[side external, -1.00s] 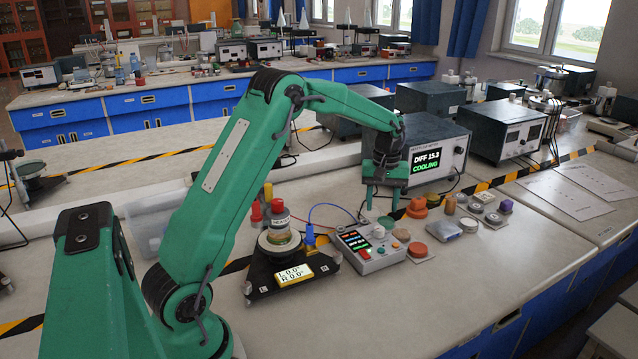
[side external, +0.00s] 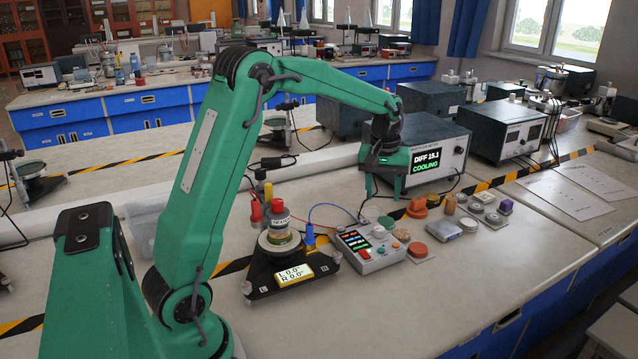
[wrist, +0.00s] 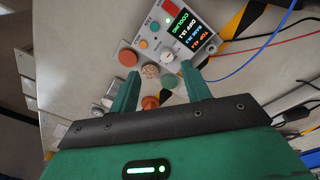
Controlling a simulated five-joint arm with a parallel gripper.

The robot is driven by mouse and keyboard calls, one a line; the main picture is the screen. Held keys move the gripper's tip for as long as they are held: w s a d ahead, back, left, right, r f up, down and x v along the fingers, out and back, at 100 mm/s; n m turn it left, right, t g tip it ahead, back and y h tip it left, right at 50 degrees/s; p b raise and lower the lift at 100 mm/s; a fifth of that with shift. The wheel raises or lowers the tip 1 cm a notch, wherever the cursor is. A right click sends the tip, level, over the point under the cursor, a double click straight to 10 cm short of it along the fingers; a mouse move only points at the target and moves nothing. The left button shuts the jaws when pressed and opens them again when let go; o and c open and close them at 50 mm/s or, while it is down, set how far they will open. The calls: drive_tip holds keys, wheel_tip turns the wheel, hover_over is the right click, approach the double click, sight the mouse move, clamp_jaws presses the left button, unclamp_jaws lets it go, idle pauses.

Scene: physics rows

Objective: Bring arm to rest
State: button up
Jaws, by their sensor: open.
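My green arm is raised and bent over the bench. My gripper (side external: 384,190) points down above the bench, behind the control box (side external: 369,246), with its jaws apart and nothing between them. In the wrist view my two green fingers (wrist: 162,92) are spread. The control box also shows there (wrist: 180,35), with its screen and coloured buttons beyond the fingertips. An instrument (side external: 430,155) behind my gripper reads "DIFF 15.1 COOLING".
A levelling stand (side external: 262,280) with a jar (side external: 279,222) on it stands left of the control box. Several small coloured pieces, including an orange one (side external: 417,208), lie to the right. The bench (side external: 470,290) in front is clear.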

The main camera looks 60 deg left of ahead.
drive_tip(key=s+d+r+m+t, duration=0.1)
drive_tip(key=s+d+r+m, duration=0.1)
drive_tip(key=s+d+r, duration=0.3)
drive_tip(key=s+d+r+m+t, duration=0.1)
drive_tip(key=s+d+r+m, duration=0.25)
drive_tip(key=s, duration=0.35)
drive_tip(key=s+d+f+m+t, duration=0.1)
drive_tip(key=s+d+m, duration=0.1)
drive_tip(key=s, duration=0.5)
drive_tip(key=s+d+f+m+t, duration=0.1)
drive_tip(key=s+d+m, duration=0.1)
drive_tip(key=s, duration=0.4)
drive_tip(key=shift+s+d+t, duration=0.35)
drive_tip(key=shift+d+t, duration=0.05)
drive_tip(key=shift+d, duration=0.05)
